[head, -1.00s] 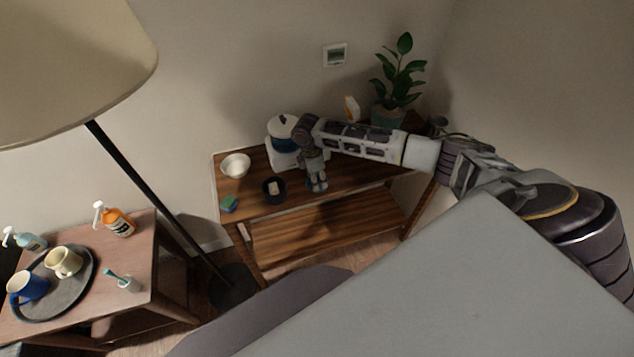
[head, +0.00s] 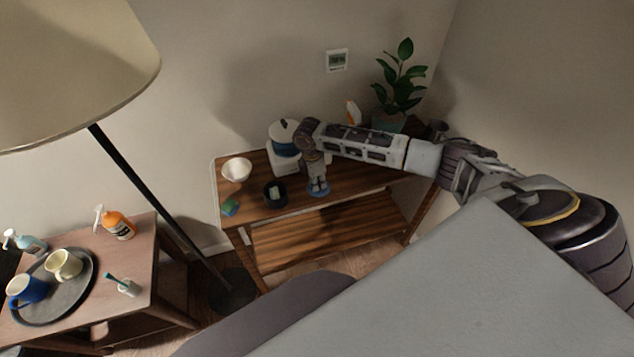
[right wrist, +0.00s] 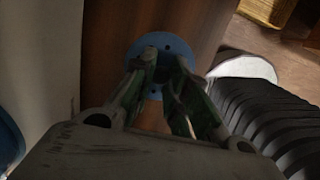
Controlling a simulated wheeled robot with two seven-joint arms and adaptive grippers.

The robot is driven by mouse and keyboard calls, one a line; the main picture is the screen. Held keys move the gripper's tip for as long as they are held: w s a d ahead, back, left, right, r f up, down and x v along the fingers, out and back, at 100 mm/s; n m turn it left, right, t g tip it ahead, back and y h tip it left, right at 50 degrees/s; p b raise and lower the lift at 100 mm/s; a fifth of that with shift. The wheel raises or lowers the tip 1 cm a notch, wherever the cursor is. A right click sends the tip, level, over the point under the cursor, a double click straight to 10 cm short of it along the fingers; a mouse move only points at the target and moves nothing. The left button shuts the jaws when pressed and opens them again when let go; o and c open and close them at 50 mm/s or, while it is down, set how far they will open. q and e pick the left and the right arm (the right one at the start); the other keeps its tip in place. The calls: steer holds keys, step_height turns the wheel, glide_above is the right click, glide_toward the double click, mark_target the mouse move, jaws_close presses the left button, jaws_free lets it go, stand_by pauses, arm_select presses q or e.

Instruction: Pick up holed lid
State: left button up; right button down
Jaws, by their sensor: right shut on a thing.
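The holed lid is a flat blue disc with small holes (right wrist: 178,46). In the head view the blue lid (head: 318,193) shows at the front of the wooden table, under my right gripper (head: 318,184). In the right wrist view my right gripper (right wrist: 168,78) points down at the middle of the lid, its fingers closed on a part there that they mostly hide. I cannot tell whether the lid touches the tabletop. My left gripper is not in view.
On the wooden table (head: 355,182), a black cup (head: 275,194), a white bowl (head: 236,169), a sponge (head: 230,207) and a blue-and-white pot (head: 285,148) stand left of my right gripper. A plant (head: 400,85) stands at the back right.

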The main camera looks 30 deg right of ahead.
step_height(320, 180, up, 8)
steer(key=shift+w+r, duration=0.1)
steer(key=shift+w, duration=0.05)
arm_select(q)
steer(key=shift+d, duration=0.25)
arm_select(e)
steer(key=shift+r, duration=0.65)
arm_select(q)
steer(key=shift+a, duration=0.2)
